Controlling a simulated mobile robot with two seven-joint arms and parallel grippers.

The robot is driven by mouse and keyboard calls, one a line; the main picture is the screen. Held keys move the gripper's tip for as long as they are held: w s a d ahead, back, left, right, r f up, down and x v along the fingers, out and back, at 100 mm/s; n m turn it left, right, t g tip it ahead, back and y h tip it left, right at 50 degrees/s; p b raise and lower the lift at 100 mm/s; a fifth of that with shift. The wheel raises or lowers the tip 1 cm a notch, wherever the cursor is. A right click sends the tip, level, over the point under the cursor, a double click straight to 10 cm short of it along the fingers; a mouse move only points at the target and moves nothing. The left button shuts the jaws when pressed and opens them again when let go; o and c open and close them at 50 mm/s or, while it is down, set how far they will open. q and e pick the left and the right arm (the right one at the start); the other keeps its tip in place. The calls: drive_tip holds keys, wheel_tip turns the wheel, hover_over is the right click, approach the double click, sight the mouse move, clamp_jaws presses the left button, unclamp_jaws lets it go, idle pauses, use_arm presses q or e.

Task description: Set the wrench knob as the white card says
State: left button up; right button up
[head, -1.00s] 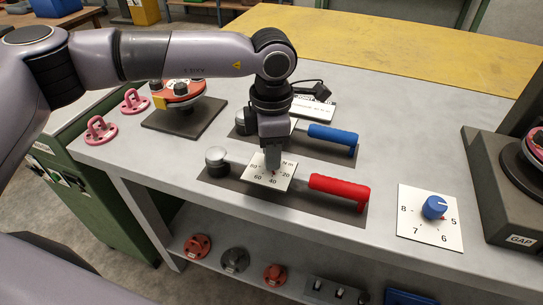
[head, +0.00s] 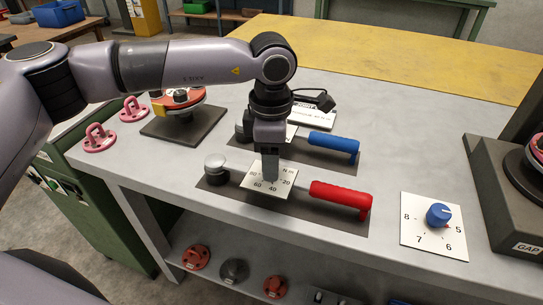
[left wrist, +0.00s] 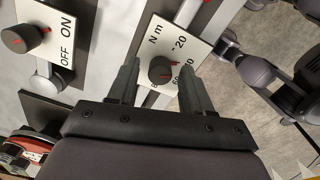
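The red-handled wrench (head: 338,193) lies on a dark base on the grey bench. Its white dial plate (head: 285,184) reads "N m", with 20, 40, 60 and 80 around the dial. The wrench knob (left wrist: 162,70) is dark with a red pointer mark; the pointed-at value is not clear. My left gripper (head: 270,180) is over this plate, pointing down. In the left wrist view, its open fingers (left wrist: 158,90) stand on either side of the knob, with a gap visible. The white card (head: 312,117) stands behind, its text partly hidden and too small to read. My right gripper is not in view.
A blue-handled wrench (head: 333,143) lies just behind; an ON/OFF knob (left wrist: 20,39) shows beside it. A blue knob (head: 438,214) on a 5-to-8 plate and a GAP stand (head: 510,220) are at right.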

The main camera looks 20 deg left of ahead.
use_arm(q)
drive_tip(key=shift+r+b, duration=0.3)
drive_tip(key=shift+r, duration=3.3)
drive_tip(key=shift+s+f, duration=0.1)
drive_tip(key=shift+s, duration=0.05)
